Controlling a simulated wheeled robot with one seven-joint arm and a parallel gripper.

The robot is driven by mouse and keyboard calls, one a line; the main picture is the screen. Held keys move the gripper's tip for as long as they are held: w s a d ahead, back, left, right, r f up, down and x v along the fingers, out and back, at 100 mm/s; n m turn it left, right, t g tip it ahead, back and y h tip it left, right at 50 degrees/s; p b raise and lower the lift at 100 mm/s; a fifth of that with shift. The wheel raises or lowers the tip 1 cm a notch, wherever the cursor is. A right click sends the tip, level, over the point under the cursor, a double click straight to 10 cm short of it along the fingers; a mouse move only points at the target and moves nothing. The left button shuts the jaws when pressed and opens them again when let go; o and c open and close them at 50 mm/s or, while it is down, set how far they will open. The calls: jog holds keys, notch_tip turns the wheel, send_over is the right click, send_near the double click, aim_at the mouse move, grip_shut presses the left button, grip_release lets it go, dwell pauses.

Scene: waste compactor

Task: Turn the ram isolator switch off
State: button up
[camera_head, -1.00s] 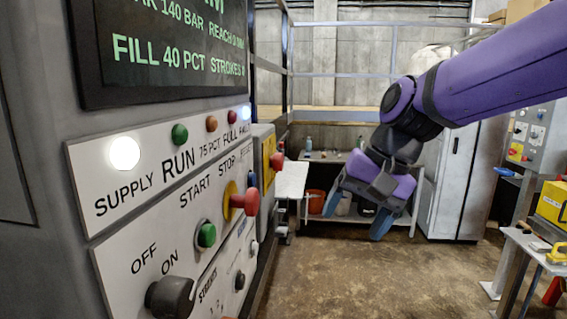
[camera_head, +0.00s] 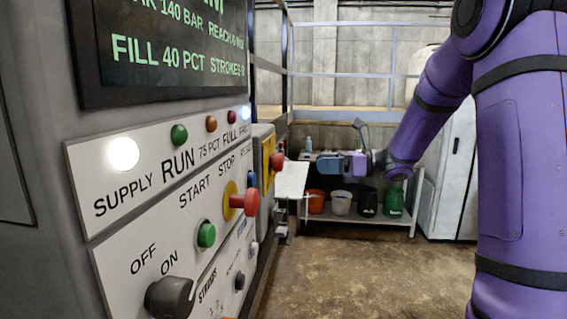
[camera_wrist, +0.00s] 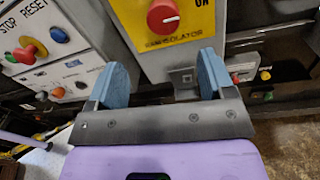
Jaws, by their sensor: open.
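The isolator switch is a round red knob (camera_wrist: 163,16) on a yellow plate (camera_wrist: 188,38) lettered ISOLATOR, with ON at its upper right. A white mark on the knob points to the right; the top of the plate is cut off. In the head view the red knob (camera_head: 277,161) sticks out of the side of a grey box with a yellow face (camera_head: 267,158). My gripper (camera_wrist: 165,72) is open and empty, its two blue fingers apart below the knob and not touching it. In the head view my gripper (camera_head: 322,164) is to the right of the knob.
The control panel beside it carries a red stop button on yellow (camera_head: 245,202), a green start button (camera_head: 206,235) and a black OFF/ON selector (camera_head: 170,297). A shelf (camera_head: 330,218) with buckets stands behind my gripper. The floor (camera_head: 350,275) is clear.

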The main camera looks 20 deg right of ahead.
aim_at(277, 162)
jog(key=x, duration=1)
jog(key=shift+w, duration=0.4)
jog(key=shift+a+r, duration=0.1)
jog(key=c, duration=0.9)
